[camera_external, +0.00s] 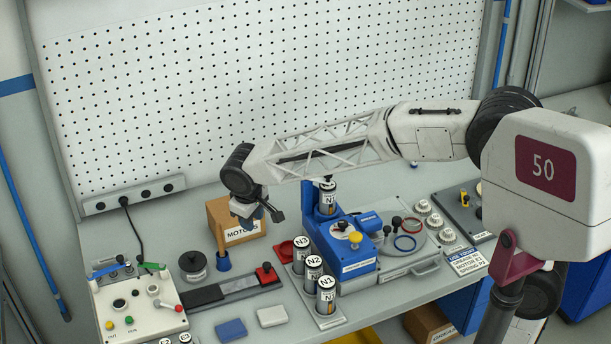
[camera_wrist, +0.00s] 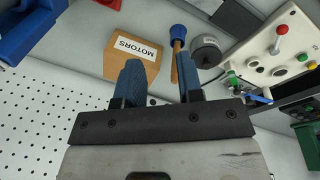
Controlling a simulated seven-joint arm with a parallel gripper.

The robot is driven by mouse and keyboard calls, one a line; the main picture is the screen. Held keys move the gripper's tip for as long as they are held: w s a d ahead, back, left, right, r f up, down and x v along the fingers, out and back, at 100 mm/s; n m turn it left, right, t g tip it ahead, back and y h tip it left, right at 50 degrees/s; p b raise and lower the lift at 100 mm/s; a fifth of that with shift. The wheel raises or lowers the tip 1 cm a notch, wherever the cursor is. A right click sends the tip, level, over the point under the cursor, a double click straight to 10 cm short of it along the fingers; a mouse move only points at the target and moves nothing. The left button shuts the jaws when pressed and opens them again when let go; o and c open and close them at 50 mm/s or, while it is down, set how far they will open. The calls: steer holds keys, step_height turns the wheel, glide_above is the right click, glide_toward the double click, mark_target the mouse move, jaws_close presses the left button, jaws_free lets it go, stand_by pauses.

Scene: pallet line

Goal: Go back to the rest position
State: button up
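My gripper (camera_external: 262,213) hangs over the bench, near the MOTORS box (camera_external: 236,222) in the external view. In the wrist view its two blue fingers (camera_wrist: 160,72) stand apart, with nothing held between them. The MOTORS box (camera_wrist: 132,58) shows beyond the fingers there. A wooden-handled tool with a blue end (camera_wrist: 178,32) lies beyond the finger gap and right of the box; it also shows on the bench in the external view (camera_external: 222,262). My arm reaches left from its base side at the right, above the bench.
Below my arm stand a blue machine (camera_external: 352,266) and a rack of cans labelled N1 (camera_external: 326,296), N2 and N3. A control box (camera_external: 138,308) sits at the left and a dark round weight (camera_external: 193,268) beside it. A pegboard (camera_external: 250,90) rises behind the bench.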

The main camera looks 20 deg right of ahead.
steer(key=s+d+r+m, duration=0.1)
steer(key=s+d+r, duration=0.15)
steer(key=d, duration=0.65)
steer(key=s+d+r+m, duration=0.1)
steer(key=s+d, duration=0.2)
steer(key=d, duration=0.5)
steer(key=s+d+r+m, duration=0.2)
steer(key=s+d, duration=0.1)
steer(key=d, duration=0.6)
steer(key=s+d+f+m+t, duration=0.1)
steer(key=s+d+f+m, duration=0.2)
steer(key=s+d, duration=1.3)
steer(key=s, duration=0.2)
steer(key=shift+s+y, duration=0.3)
steer(key=shift+y, duration=0.1)
steer(key=shift+d+f, duration=0.1)
